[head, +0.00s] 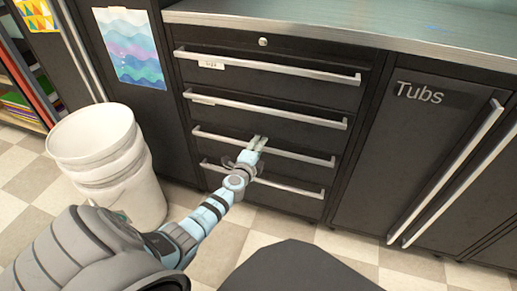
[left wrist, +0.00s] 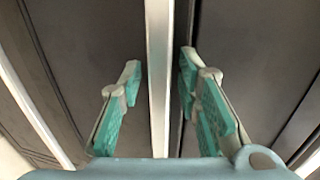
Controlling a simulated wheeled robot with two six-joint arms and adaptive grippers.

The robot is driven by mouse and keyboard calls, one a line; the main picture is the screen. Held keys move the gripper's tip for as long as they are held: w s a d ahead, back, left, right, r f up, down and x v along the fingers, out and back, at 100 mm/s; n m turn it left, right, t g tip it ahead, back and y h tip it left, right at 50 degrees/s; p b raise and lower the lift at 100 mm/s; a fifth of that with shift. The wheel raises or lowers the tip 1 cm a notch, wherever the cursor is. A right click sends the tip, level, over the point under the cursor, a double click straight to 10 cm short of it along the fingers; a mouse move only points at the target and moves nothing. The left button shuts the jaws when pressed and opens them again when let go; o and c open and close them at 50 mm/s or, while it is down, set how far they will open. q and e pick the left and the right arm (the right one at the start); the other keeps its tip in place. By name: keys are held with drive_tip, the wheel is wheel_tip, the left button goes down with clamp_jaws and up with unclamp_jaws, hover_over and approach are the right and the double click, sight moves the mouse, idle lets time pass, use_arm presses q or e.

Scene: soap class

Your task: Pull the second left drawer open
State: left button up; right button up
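A dark cabinet holds a stack of several drawers with long silver bar handles in the head view, and all look shut. The top drawer (head: 285,77) has a small label, and the second drawer from the top (head: 260,120) is below it. My left gripper (head: 258,143) is at the handle of the third drawer from the top (head: 300,157). In the left wrist view the left gripper's (left wrist: 160,70) teal fingers are open on either side of a silver handle (left wrist: 158,100), with visible gaps. Whether the fingertips reach past the bar is unclear. My right gripper is out of view.
White stacked buckets (head: 105,160) stand on the checkered floor, left of the drawers. A cupboard marked "Tubs" (head: 405,150) with tall handles is at the right. A grey countertop (head: 350,22) lies above. Floor in front is clear.

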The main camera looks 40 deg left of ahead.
use_arm(q)
drive_tip(key=shift+c, duration=0.3)
clamp_jaws()
